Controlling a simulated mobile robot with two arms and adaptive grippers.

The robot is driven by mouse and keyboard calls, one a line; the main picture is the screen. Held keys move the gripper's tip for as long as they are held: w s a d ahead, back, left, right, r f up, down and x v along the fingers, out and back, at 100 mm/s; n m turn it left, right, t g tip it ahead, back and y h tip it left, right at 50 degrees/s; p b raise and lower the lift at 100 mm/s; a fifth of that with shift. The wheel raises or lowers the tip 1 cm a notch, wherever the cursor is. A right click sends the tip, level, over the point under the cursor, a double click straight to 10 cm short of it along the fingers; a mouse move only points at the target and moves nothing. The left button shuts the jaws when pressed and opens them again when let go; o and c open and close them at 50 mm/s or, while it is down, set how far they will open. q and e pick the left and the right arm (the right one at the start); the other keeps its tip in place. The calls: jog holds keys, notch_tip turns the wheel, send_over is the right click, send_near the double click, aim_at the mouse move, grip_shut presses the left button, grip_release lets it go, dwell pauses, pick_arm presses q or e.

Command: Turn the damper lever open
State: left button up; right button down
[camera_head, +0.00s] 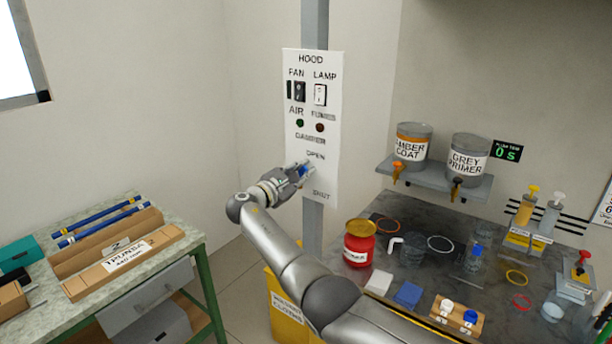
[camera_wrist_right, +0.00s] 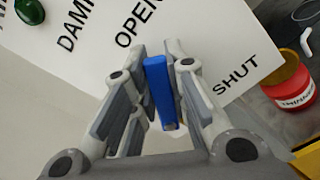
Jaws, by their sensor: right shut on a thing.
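The white HOOD panel (camera_head: 327,100) hangs on a grey post, with the words OPEN above and SHUT below on its lower part. The blue damper lever (camera_head: 303,171) is at the panel's lower left, partly hidden by my right gripper (camera_head: 299,173). In the right wrist view the blue lever (camera_wrist_right: 161,92) stands between the two fingers of my right gripper (camera_wrist_right: 160,95), which is shut on it. The words OPEN and SHUT show on either side of the lever there. The lever's pivot is hidden. My left gripper is not in view.
A dark bench (camera_head: 395,258) on the right carries a red thinner can (camera_head: 360,246), blocks and rings. A shelf (camera_head: 430,179) with two paint pots is right of the panel. A table with a cardboard tray (camera_head: 125,262) stands at left. The wall left of the panel is clear.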

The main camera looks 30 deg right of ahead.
jog(key=shift+w+a+r+n, duration=0.1)
jog(key=shift+w+r+n, duration=0.05)
jog(key=shift+n, duration=0.35)
jog(key=shift+w+a+r+n, duration=0.1)
jog(key=shift+w+n, duration=0.05)
jog(key=shift+n, duration=0.35)
jog(key=n, duration=0.1)
jog(key=w+n, duration=0.1)
jog(key=n, duration=0.1)
jog(key=shift+a+r, duration=0.2)
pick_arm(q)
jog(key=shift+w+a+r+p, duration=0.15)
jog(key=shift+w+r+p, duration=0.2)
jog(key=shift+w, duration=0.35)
pick_arm(e)
jog(key=shift+w+a+n, duration=0.15)
jog(key=shift+w+n, duration=0.15)
jog(key=shift+n, duration=0.4)
jog(key=shift+w+a+n, duration=0.1)
jog(key=shift+w+n, duration=0.15)
jog(key=shift+n, duration=0.45)
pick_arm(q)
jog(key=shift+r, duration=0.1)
pick_arm(e)
jog(key=shift+f, duration=0.1)
jog(key=c, duration=1.4)
grip_release()
